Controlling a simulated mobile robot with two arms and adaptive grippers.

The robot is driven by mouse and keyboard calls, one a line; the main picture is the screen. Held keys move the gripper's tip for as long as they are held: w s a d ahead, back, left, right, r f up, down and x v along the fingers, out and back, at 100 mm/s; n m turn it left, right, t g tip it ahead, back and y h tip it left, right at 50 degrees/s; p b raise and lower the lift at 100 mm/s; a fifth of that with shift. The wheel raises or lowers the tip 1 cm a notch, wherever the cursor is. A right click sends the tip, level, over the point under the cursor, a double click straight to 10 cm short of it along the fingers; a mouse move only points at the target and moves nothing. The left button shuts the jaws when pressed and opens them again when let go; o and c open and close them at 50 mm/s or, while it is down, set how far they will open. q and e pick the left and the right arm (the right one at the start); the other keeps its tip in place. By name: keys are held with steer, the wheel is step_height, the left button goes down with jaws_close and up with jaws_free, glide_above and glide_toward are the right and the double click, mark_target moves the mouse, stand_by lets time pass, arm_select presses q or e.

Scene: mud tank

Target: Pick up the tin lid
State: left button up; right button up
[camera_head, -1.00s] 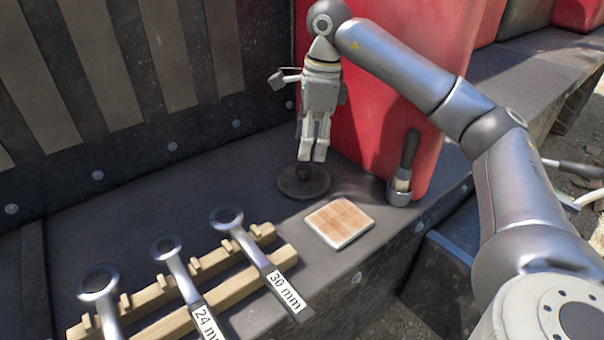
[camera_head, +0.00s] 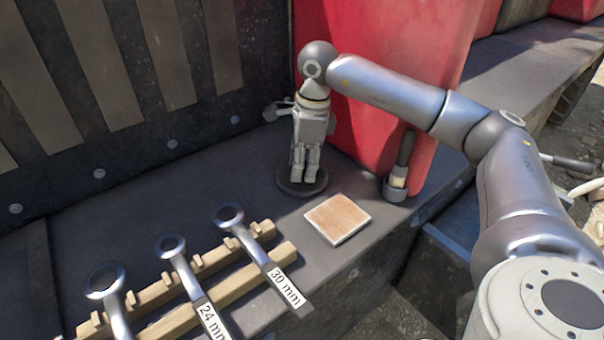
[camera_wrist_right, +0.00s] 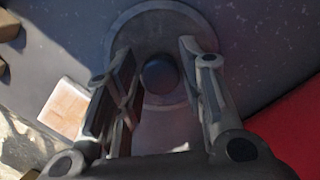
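The tin lid (camera_head: 289,186) is a dark round disc lying on the grey bench, close to the red container. In the right wrist view the lid (camera_wrist_right: 205,28) shows as a grey disc with a dark round knob (camera_wrist_right: 160,74) at its middle. My right gripper (camera_head: 305,181) points straight down over the lid. In the right wrist view its two fingers (camera_wrist_right: 158,82) stand apart on either side of the knob, with gaps to it. The gripper hides part of the lid in the head view. My left gripper is not in view.
A square wood-topped tile (camera_head: 338,219) lies right of the lid. A dark-handled tool (camera_head: 403,165) stands against the red container (camera_head: 375,120). Several wrenches (camera_head: 228,216) rest on a wooden rack (camera_head: 245,278) at the front left. Bare bench lies left of the lid.

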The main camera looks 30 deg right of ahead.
steer(key=c, duration=0.6)
